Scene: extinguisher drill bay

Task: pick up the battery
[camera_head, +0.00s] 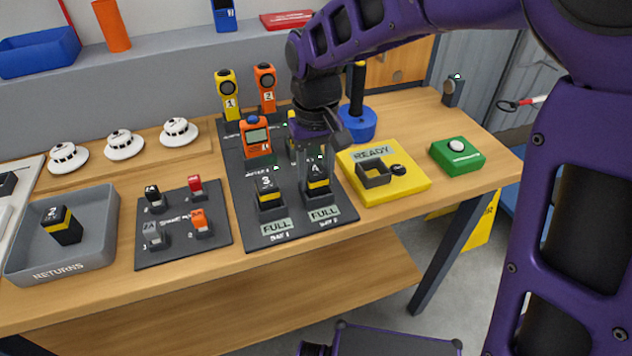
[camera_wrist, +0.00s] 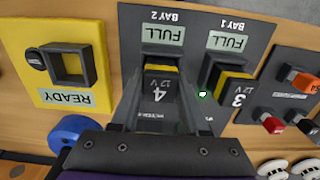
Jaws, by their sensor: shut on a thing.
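A black battery with a yellow band, marked 4 (camera_head: 318,184), stands upright in the bay 2 holder on the dark charging mat (camera_head: 245,218). It also shows in the wrist view (camera_wrist: 161,86). My gripper (camera_head: 308,158) is above it, pointing down, with a finger on each side, shut on battery 4. In the wrist view the fingers (camera_wrist: 160,104) flank its sides. A like battery marked 3 (camera_head: 268,192) stands in bay 1, just left of it. Both bays have a FULL label in front. Battery 2 (camera_head: 62,226) lies in the grey returns tray (camera_head: 103,232).
Right of the mat is a yellow READY plate (camera_head: 408,187) with an empty square socket (camera_head: 373,174). Beyond it are a green button box (camera_head: 457,155) and a blue round stand (camera_head: 358,122). An orange meter (camera_head: 256,137) stands close behind battery 3. Small connectors sit on a dark mat (camera_head: 183,247) at left.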

